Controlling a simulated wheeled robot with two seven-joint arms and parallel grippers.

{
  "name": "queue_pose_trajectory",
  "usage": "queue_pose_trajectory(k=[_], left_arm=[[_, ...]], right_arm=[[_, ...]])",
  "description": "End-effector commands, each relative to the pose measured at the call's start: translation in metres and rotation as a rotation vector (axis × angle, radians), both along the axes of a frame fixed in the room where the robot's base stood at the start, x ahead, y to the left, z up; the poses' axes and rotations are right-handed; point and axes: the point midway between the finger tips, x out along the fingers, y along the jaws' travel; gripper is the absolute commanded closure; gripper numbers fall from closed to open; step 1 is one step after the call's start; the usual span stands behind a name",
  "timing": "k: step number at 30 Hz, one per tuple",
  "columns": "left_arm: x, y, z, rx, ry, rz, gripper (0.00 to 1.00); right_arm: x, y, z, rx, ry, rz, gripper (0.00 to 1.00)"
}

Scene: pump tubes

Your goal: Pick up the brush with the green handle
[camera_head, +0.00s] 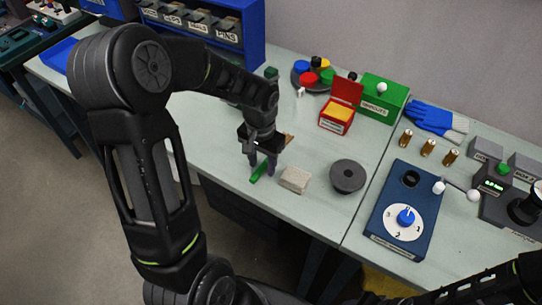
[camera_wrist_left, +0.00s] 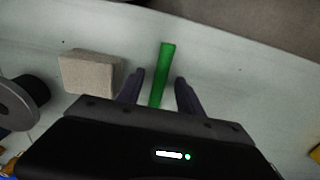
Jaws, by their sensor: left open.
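The brush's green handle (camera_head: 258,172) lies on the pale table near its front edge. My left gripper (camera_head: 262,172) is open right over it, fingers pointing down. In the left wrist view the green handle (camera_wrist_left: 163,72) runs between the two fingers of my left gripper (camera_wrist_left: 160,85), with gaps on both sides. The bristle end is mostly hidden behind the gripper; a small tan bit shows beside it in the head view. My right gripper is not in view; only part of my right arm shows at the bottom right.
A beige block (camera_head: 295,179) lies close to the right of the gripper, with a dark round disc (camera_head: 347,176) beyond it. A red box (camera_head: 340,108) and a green box (camera_head: 381,98) stand behind. A blue panel with a dial (camera_head: 404,212) is on the right.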

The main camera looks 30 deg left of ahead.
Motion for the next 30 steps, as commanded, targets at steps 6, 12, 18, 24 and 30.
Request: queue_pose_trajectory(k=[6, 12, 18, 24, 30], left_arm=[[0.0001, 0.0000, 0.0002, 0.000, 0.000, 0.000, 0.58], [0.0000, 0.0000, 0.0003, 0.000, 0.000, 0.000, 0.74], [0.0000, 0.0000, 0.0003, 0.000, 0.000, 0.000, 0.91], [0.0000, 0.0000, 0.0003, 0.000, 0.000, 0.000, 1.00], [0.0000, 0.0000, 0.0002, 0.000, 0.000, 0.000, 1.00]], right_arm=[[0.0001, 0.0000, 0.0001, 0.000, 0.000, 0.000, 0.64], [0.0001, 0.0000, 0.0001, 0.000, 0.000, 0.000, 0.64], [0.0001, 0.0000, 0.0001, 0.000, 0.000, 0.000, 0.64], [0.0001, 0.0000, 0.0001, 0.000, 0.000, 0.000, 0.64], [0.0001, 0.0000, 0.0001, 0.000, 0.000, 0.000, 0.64]])
